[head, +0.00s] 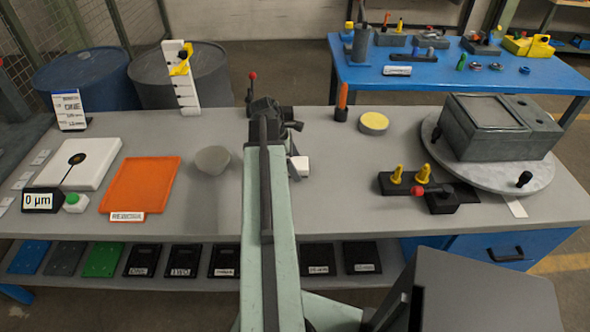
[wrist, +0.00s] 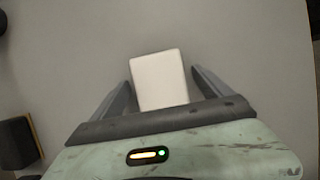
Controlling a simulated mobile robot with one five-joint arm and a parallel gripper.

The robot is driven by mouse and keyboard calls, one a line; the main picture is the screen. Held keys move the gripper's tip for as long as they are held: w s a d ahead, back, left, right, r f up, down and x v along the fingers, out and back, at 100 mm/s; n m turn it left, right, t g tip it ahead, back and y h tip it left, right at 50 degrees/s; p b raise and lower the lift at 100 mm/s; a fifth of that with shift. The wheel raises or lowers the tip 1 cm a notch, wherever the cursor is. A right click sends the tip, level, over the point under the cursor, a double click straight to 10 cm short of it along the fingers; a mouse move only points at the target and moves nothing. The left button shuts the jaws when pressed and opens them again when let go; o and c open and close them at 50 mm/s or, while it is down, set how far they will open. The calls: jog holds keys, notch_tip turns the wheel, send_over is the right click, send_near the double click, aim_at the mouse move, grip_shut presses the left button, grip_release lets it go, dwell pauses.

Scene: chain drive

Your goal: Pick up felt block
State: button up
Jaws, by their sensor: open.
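A small off-white block, which looks like the felt block (wrist: 159,79), lies on the grey bench top. In the wrist view it sits between the two dark fingers of my gripper (wrist: 161,88), with a gap to the right finger and its left edge near the left finger. My gripper is open. In the head view part of the white block (head: 300,166) shows just right of my arm, which hides the rest of it and most of the gripper.
An orange mat (head: 140,185) and a round grey piece (head: 213,160) are to the left. A yellow-topped disc (head: 373,121), an orange-tipped holder (head: 342,103) and a black fixture with yellow knobs (head: 430,190) are to the right. Bench between them is clear.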

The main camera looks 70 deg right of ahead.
aim_at(295, 163)
jog(key=shift+f, duration=0.25)
dwell(0.4)
jog(key=c, duration=1.5)
jog(key=shift+c, duration=0.2)
notch_tip(295, 163, up, 11)
jog(key=p, duration=1)
jog(key=shift+f, duration=0.2)
